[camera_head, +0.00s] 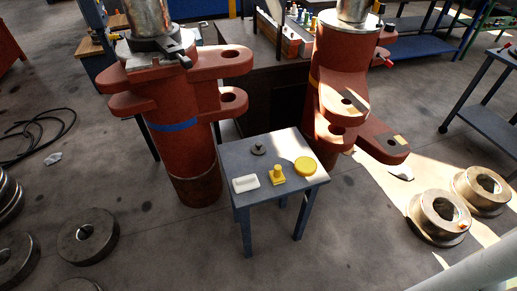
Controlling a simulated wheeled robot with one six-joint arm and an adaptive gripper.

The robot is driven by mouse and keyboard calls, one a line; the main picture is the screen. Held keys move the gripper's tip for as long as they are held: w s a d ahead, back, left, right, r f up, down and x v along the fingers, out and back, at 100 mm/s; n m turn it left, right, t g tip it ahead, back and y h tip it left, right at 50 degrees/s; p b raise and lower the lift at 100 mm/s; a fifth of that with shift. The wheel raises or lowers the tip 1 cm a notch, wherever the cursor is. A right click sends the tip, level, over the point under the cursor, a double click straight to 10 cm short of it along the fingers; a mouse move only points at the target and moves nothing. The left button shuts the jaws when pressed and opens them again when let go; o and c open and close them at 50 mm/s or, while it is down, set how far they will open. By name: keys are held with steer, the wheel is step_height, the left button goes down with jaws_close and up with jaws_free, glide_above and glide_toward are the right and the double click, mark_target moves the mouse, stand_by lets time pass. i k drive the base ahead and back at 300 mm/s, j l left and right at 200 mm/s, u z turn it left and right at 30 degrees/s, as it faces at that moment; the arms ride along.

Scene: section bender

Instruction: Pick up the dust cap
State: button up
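A small blue-grey table (262,203) stands in the middle of the view. A round yellow cap (305,166) lies flat on its right side; by its look this is the dust cap. A smaller yellow piece with an upright stub (277,175) stands just left of it, apart from it. A white shallow dish (246,183) lies at the front left of the tabletop. A small dark grey piece with a knob (258,149) sits towards the back. My gripper is not in view.
Two large red machine columns (178,150) (342,75) rise behind the table, with arms jutting near it. Metal rings (438,215) lie on the floor at right, others (88,237) at left. The floor before the table is clear.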

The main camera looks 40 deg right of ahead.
mark_target(257, 149)
steer(key=z, duration=1.7)
steer(key=k+l+u, duration=0.15)
steer(key=u, duration=0.25)
steer(key=k+l+u, duration=0.15)
steer(key=u, duration=0.25)
steer(key=k+u, duration=0.15)
steer(key=u, duration=0.25)
steer(key=i, duration=1.05)
